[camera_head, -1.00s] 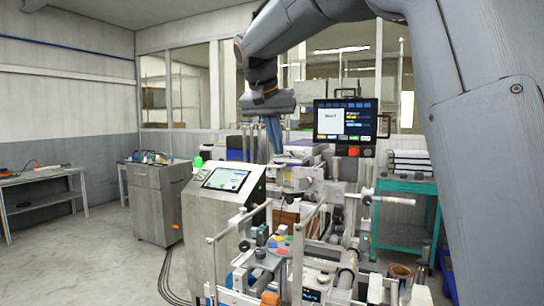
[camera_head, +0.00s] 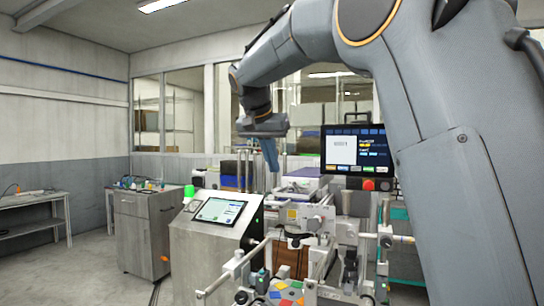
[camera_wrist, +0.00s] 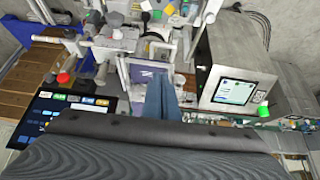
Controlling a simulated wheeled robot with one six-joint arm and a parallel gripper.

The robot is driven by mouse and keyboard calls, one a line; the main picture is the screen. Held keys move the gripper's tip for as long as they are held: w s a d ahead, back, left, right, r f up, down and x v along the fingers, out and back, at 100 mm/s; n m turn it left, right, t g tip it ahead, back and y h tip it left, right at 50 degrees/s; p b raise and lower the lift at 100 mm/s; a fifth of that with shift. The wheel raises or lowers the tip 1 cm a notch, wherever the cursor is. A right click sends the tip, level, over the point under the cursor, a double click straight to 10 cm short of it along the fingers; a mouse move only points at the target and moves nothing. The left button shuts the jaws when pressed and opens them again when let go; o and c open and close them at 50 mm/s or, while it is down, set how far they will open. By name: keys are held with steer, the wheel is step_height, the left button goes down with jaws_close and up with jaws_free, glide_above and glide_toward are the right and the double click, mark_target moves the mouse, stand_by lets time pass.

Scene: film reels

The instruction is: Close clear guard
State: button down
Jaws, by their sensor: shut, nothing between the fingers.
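My gripper (camera_head: 270,155) is shut and empty, its blue-grey fingers pointing down over the back part of the film machine (camera_head: 300,215). The fingers also show in the wrist view (camera_wrist: 162,97), in front of a pale panel with a purple label. I cannot pick out the clear guard with certainty. Light metal rails and posts (camera_head: 246,264) stand at the machine's front, and any clear sheet between them is too faint to tell. My wrist hides part of the machine in the wrist view.
A dark monitor (camera_head: 357,150) with a red button stands right of my gripper. A grey console with a tilted touchscreen (camera_head: 219,211) stands to the left. A grey cabinet (camera_head: 143,235) and a workbench (camera_head: 35,205) are farther left, with clear floor between. My arm covers the right side.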

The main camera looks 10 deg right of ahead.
step_height(320, 180, down, 8)
steer(key=w+d+p, duration=0.1)
steer(key=p, duration=0.1)
steer(key=shift+w+d+f, duration=0.2)
steer(key=shift+w+f, duration=0.05)
steer(key=shift+w, duration=0.15)
step_height(320, 180, down, 13)
steer(key=b, duration=0.9)
steer(key=shift+f, duration=0.15)
steer(key=shift+s+f, duration=0.1)
